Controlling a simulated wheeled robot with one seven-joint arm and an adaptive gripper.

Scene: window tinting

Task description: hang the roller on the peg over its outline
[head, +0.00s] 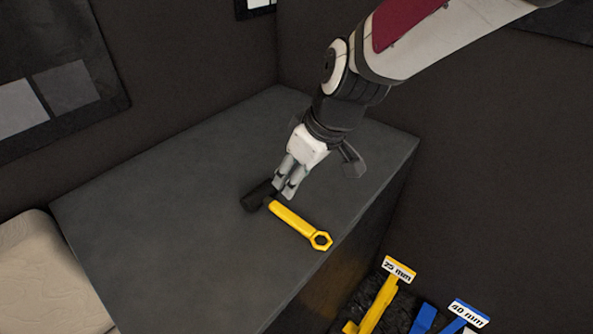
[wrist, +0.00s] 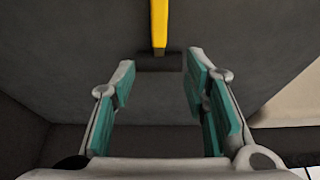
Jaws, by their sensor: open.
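The roller lies on the dark grey bench top (head: 150,220), with a yellow handle (head: 295,223) ending in a hex-shaped hole and a black cylindrical head (head: 257,196). In the wrist view the yellow handle (wrist: 159,22) is at the top centre, with the black head (wrist: 159,60) below it. My gripper (head: 283,192) is at the black head's end of the roller. In the wrist view my gripper (wrist: 158,70) is open, its green-padded fingers apart with the head between and beyond the tips. Contact cannot be told. The peg and its outline are not clearly visible.
At the lower right, a yellow tool with a "25 mm" label (head: 398,269) and a blue one with a "40 mm" label (head: 469,312) sit below the bench's right edge. A beige padded object (head: 45,275) is at the left. Most of the bench top is clear.

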